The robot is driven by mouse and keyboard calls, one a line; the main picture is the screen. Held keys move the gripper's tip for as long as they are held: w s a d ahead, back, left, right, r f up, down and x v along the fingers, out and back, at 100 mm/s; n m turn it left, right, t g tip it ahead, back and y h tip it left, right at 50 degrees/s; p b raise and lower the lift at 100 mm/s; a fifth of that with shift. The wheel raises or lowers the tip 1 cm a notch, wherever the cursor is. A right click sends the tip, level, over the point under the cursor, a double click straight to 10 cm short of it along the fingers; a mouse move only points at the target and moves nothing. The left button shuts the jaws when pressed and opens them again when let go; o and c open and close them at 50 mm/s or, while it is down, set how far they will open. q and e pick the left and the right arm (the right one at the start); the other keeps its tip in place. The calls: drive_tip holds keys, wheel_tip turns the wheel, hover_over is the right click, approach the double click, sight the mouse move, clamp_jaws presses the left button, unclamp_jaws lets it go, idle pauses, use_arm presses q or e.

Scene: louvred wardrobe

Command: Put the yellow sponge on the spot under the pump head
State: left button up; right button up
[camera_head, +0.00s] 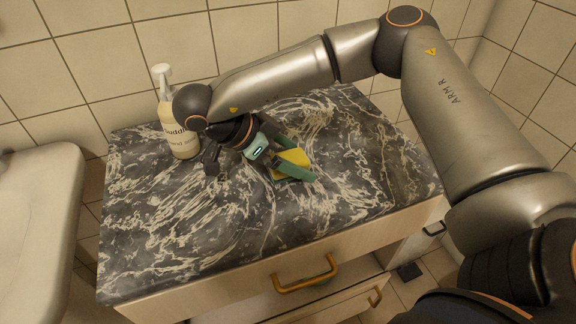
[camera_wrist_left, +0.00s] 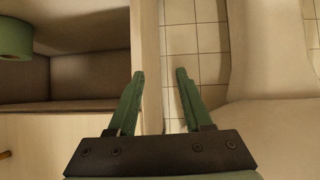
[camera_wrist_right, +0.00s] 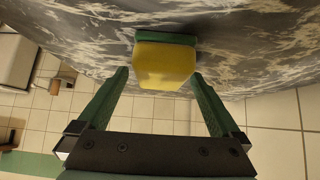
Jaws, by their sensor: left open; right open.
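The yellow sponge (camera_head: 291,158) with a green layer lies on the dark marbled countertop (camera_head: 215,235). In the right wrist view the sponge (camera_wrist_right: 165,66) shows ahead of and between the open fingers. My right gripper (camera_head: 300,160) reaches down over the counter with its green fingers on either side of the sponge; I cannot tell whether they touch it. The pump bottle (camera_head: 181,135) stands upright at the back left of the counter, partly hidden by my right arm. The spot under its pump head (camera_head: 161,70) is not clearly visible. My left gripper (camera_wrist_left: 160,75) is open and empty.
A white basin-like fixture (camera_head: 35,200) stands left of the counter. A drawer front with a gold handle (camera_head: 305,278) is below the counter edge. The front left of the countertop is clear. A green roll (camera_wrist_left: 14,38) shows in the left wrist view.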

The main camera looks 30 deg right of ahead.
drive_tip(key=shift+d+f, duration=0.1)
drive_tip(key=shift+f, duration=0.05)
drive_tip(key=shift+c, duration=0.2)
drive_tip(key=c, duration=1.5)
